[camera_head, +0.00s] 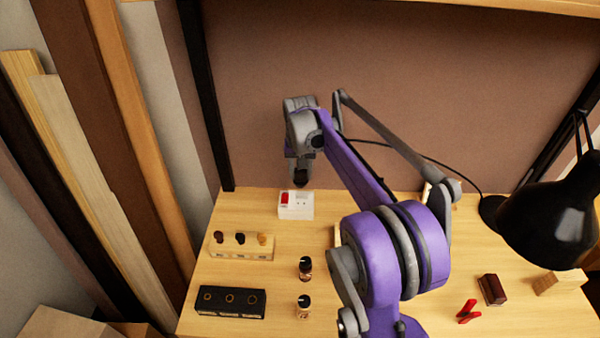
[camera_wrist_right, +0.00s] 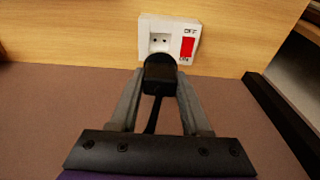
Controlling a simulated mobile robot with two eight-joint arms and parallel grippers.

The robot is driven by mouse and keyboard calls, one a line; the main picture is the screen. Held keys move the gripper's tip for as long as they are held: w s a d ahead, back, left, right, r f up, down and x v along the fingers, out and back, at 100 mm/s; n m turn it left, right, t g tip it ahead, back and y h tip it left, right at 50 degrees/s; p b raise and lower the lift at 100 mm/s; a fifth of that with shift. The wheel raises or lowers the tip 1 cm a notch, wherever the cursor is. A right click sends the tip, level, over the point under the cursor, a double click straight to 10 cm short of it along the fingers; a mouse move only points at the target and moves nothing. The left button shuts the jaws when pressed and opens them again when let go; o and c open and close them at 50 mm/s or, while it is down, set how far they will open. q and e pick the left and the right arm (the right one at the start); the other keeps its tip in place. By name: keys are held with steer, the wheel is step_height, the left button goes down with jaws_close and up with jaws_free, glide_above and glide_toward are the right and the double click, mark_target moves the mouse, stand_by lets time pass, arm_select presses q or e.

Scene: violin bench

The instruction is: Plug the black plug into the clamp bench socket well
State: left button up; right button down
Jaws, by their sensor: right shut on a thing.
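The clamp bench socket is a white box (camera_head: 296,212) with a red switch, standing at the back of the bench. Its well with two holes (camera_wrist_right: 159,42) shows in the right wrist view, beside the red switch. My right gripper (camera_head: 301,174) points down above the box. It is shut on the black plug (camera_wrist_right: 158,76), whose dark cord trails back between the fingers. The plug (camera_head: 301,180) also shows in the head view, apart from the box and just above it. In the wrist view the plug's tip overlaps the box's lower edge; the two holes remain visible. My left gripper is not in view.
A peg block (camera_head: 240,252), a black block with rings (camera_head: 230,303) and two small bottles (camera_head: 305,268) stand on the left half of the bench. A black lamp (camera_head: 552,222), a brown block (camera_head: 492,289) and a red clamp (camera_head: 468,312) are on the right.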

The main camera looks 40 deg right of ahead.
mark_target(301, 180)
steer(key=shift+s+d, duration=0.1)
stand_by(0.3)
steer(key=shift+f+b, duration=1.55)
steer(key=shift+f, duration=1.3)
steer(key=shift+f+b, duration=0.6)
steer(key=shift+f, duration=0.8)
steer(key=shift+c, duration=1.4)
jaws_free()
steer(key=shift+r, duration=0.1)
